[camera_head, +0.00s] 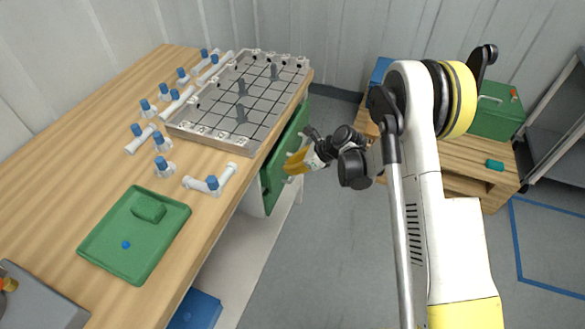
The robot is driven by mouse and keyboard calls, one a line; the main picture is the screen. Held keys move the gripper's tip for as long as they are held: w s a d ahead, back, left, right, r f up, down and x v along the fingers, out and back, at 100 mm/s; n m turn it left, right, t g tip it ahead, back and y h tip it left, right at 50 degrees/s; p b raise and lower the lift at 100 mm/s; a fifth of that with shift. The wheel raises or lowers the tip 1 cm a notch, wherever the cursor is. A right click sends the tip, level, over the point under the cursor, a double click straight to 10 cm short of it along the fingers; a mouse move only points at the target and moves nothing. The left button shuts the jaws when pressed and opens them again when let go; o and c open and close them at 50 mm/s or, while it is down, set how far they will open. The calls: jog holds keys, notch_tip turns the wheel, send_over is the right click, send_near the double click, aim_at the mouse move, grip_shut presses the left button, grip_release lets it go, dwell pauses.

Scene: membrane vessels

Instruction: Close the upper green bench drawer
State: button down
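The green bench drawer front (286,156) is below the edge of the wooden bench, right of the metal grid plate. The bench top hides most of it, and I cannot tell from this view how far it stands out. My gripper (297,165) is at the drawer front, near a pale handle there. I cannot tell whether it touches the handle. The fingers are small and partly hidden, so their opening is unclear.
The bench (70,165) holds a metal grid plate (246,100), a green tray (160,243) and several white pipe fittings with blue caps. A blue bin (196,310) sits below. A wooden table (455,168) with a green toolbox (495,112) stands behind my arm. The grey floor between is clear.

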aim_at(282, 163)
jog(key=a, duration=0.1)
jog(key=w+a, duration=0.1)
jog(key=a, duration=0.1)
jog(key=shift+a, duration=0.1)
dwell(0.4)
